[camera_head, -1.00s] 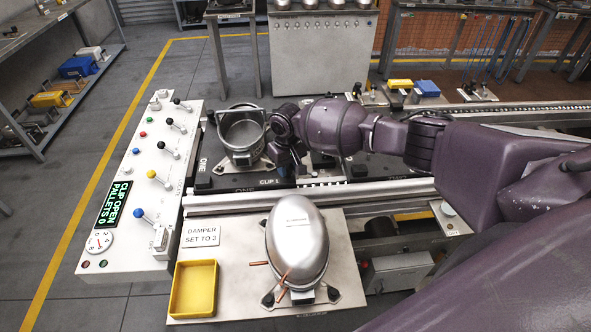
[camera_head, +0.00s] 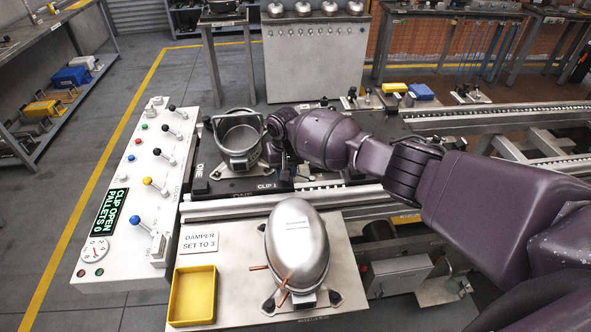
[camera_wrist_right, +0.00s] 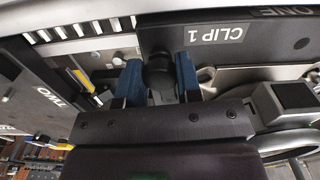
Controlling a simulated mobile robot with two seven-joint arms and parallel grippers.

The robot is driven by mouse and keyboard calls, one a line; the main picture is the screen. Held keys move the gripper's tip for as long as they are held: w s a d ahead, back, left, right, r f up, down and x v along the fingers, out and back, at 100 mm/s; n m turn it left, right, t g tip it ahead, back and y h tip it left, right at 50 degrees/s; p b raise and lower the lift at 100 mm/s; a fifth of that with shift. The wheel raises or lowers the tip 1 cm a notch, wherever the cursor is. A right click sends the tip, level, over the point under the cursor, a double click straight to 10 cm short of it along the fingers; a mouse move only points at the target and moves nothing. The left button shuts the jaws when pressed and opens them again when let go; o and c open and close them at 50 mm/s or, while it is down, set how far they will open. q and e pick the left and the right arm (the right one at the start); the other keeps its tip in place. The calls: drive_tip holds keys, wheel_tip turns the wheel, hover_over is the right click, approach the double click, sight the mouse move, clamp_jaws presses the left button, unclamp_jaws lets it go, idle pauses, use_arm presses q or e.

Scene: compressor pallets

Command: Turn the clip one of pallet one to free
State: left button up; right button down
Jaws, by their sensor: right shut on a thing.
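Pallet one (camera_head: 228,188) is a dark plate marked ONE and CLIP 1 on the conveyor in the head view, with an open grey metal housing (camera_head: 239,137) on it. In the right wrist view, its dark edge (camera_wrist_right: 270,32) carries the CLIP 1 label. Clip one (camera_wrist_right: 158,72) shows as a dark rounded knob next to that label. My right gripper (camera_wrist_right: 158,88) is shut on it, with a blue finger on each side. In the head view, my right gripper (camera_head: 276,152) is at the housing's right side, and my wrist hides the clip. My left gripper is out of view.
A control panel (camera_head: 120,215) with coloured levers stands at left; its display reads CLIP OPEN PALLETS 0. In front are a silver dome (camera_head: 297,240) and a yellow tray (camera_head: 192,296). Pallet two (camera_wrist_right: 42,105) lies beside pallet one.

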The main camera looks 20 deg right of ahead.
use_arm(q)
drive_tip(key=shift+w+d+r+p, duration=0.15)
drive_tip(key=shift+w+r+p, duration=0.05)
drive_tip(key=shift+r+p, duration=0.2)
use_arm(e)
drive_tip(key=shift+m, duration=0.6)
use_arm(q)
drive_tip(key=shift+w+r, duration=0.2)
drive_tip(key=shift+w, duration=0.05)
use_arm(e)
drive_tip(key=c, duration=0.8)
unclamp_jaws()
drive_tip(key=shift+r, duration=0.1)
use_arm(q)
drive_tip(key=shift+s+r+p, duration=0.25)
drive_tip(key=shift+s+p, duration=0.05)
drive_tip(key=shift+p, duration=0.15)
use_arm(e)
wheel_tip(320, 180, up, 11)
drive_tip(key=shift+f, duration=0.15)
drive_tip(key=shift+f, duration=0.1)
